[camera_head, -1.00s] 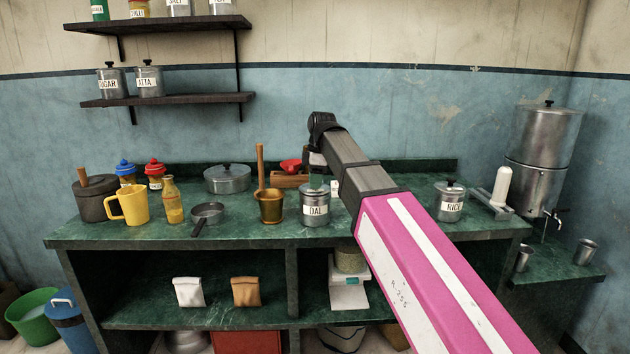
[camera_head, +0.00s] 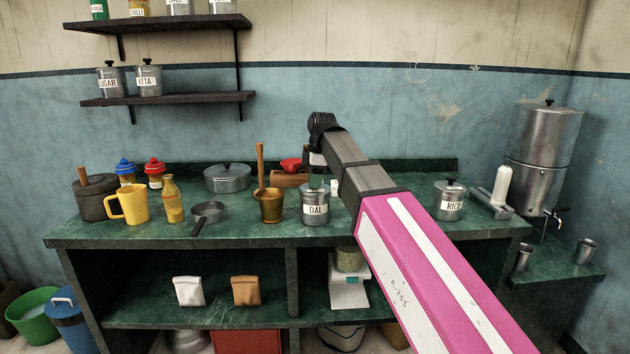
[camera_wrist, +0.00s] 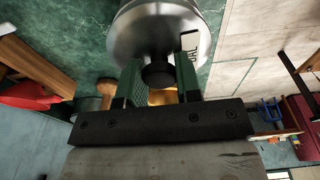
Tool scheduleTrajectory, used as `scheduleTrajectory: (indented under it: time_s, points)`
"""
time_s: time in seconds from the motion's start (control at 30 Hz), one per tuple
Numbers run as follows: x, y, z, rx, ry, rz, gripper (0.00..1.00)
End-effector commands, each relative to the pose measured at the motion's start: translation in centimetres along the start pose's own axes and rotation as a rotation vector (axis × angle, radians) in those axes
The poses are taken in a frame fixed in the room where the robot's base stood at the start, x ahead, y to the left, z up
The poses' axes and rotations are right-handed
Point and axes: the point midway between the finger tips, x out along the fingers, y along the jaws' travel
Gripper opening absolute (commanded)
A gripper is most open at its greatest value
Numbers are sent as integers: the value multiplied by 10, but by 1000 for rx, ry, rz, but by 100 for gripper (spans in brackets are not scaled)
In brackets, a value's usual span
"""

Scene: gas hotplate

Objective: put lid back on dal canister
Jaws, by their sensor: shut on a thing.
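The dal canister (camera_head: 314,212), a steel cylinder labelled DAL, stands upright on the green counter, just left of my forearm. My gripper (camera_head: 319,178) points down over its top. In the wrist view, my gripper (camera_wrist: 159,72) has its green-padded fingers on either side of the black knob (camera_wrist: 158,76) of the round steel lid (camera_wrist: 150,35), and is shut on it. Part of the canister's label (camera_wrist: 189,42) shows beyond the lid's edge. The lid is at the canister's mouth; whether it sits fully flush cannot be told.
A brass mortar with pestle (camera_head: 270,205) stands close left of the canister. A wooden box with a red item (camera_head: 290,178) is behind. The rice canister (camera_head: 449,205) stands to the right, past my arm. The counter front (camera_head: 250,233) is clear.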

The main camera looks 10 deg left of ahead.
Motion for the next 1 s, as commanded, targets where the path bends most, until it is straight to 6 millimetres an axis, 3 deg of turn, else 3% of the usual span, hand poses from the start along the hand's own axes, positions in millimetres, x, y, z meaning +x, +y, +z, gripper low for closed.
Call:
scheduleTrajectory:
  time_s: [0.2,0.23,0.3,0.53,0.6,1.0]
  points:
    - [0,0,0,0,0,0,0]
    - [0,0,0,0,0,0,35]
    - [0,0,0,0,0,0,57]
    - [0,0,0,0,0,0,64]
    - [0,0,0,0,0,0,87]
    - [-2,0,0,0,0,0,87]
